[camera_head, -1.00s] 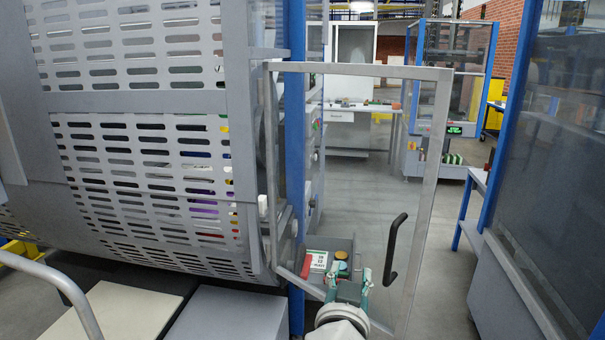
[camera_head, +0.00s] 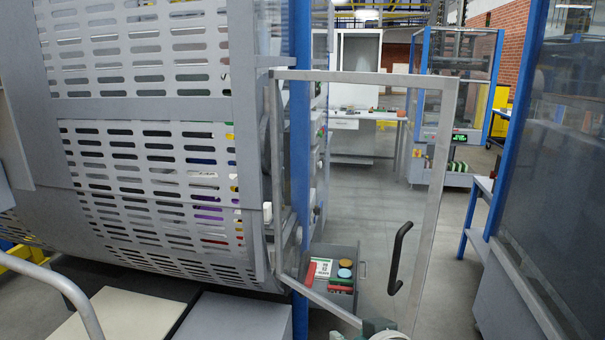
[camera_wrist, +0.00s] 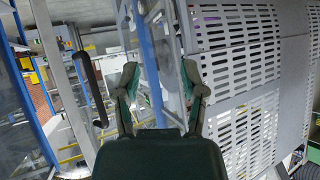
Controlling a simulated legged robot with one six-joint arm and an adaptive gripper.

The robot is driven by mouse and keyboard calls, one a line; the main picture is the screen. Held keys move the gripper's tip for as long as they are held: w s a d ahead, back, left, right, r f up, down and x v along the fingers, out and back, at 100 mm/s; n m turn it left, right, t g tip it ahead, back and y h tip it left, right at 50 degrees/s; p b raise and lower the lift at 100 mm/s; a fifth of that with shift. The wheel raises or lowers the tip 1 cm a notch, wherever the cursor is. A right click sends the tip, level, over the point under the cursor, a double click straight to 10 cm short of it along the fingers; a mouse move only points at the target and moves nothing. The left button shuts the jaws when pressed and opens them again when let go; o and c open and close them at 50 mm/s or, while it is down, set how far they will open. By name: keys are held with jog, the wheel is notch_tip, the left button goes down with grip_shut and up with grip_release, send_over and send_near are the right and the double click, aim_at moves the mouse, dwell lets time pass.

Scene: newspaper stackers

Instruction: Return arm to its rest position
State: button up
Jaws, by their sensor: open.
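My gripper (camera_wrist: 160,88) shows in the wrist view with its two green fingers spread apart and nothing between them. In the head view only the top of my gripper (camera_head: 378,328) shows at the bottom edge; its fingertips are mostly out of frame. Beyond the fingers in the wrist view are a blue post and the slotted grey guard (camera_wrist: 245,70). The framed clear door (camera_head: 440,190) with a black handle (camera_head: 398,258) stands open above and behind my gripper in the head view.
The slotted drum-shaped machine (camera_head: 150,150) fills the left. An open grey drawer (camera_head: 345,258) with small coloured items sits low behind the door. Another machine (camera_head: 560,190) with a blue post stands close on the right. Open floor (camera_head: 360,200) lies beyond the door.

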jog(key=s+d+f+m+g+h, duration=0.1)
jog(key=s+d+f+g+h, duration=0.2)
jog(key=s+d, duration=0.5)
jog(key=shift+s+f+m+g+h, duration=0.3)
jog(key=shift+s+f+g, duration=0.4)
jog(key=shift+g, duration=0.4)
